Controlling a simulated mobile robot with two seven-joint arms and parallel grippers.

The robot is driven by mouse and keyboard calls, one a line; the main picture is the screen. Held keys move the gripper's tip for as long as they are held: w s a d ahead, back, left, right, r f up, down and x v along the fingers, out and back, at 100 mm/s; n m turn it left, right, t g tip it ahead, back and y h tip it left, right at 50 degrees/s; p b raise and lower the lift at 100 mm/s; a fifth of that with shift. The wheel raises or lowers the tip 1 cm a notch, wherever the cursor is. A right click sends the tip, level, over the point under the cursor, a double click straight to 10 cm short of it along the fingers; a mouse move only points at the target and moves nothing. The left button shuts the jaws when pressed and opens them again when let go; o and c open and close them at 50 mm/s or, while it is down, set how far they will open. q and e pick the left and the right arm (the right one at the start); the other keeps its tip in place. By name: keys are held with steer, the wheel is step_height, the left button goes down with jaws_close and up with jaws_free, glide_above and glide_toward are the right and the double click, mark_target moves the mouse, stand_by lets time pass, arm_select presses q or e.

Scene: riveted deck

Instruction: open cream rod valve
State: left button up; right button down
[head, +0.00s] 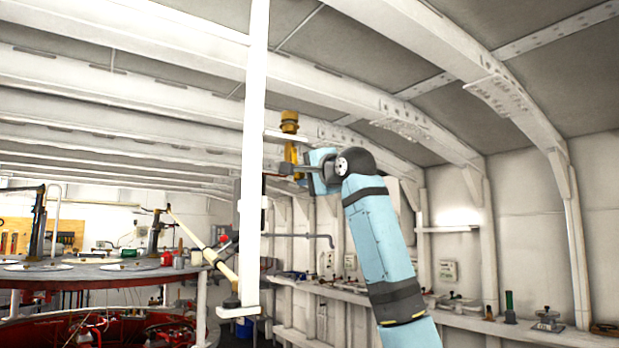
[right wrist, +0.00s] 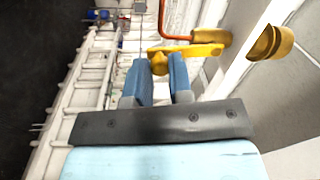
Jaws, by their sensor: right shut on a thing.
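A brass-yellow valve shows high up in the head view (head: 290,150), beside a white upright post. In the right wrist view its yellow lever (right wrist: 208,50) runs across the fingertips, near an orange-brown pipe (right wrist: 178,37). My right gripper (head: 290,172) is raised to the valve; its blue fingers (right wrist: 163,72) are shut on the lever. The fingers and wrist hide part of the valve. A diagonal cream rod (head: 193,240) with dark ends stands lower left in the head view; I cannot tell whether it belongs to a valve. My left gripper is out of view.
The white post (head: 254,150) stands close left of my right gripper. White ribs (head: 440,50) and a low ceiling arch overhead.

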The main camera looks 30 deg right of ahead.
steer(key=shift+a+f+m, duration=0.1)
steer(key=shift+a+m, duration=0.2)
steer(key=shift+m, duration=0.3)
steer(key=c, duration=1)
jaws_free()
steer(key=shift+s+b, duration=0.3)
steer(key=shift+s, duration=0.25)
steer(key=s+b, duration=0.1)
steer(key=s, duration=0.7)
steer(key=s+d+f+b, duration=0.1)
steer(key=s, duration=0.3)
steer(key=shift+s+b, duration=0.35)
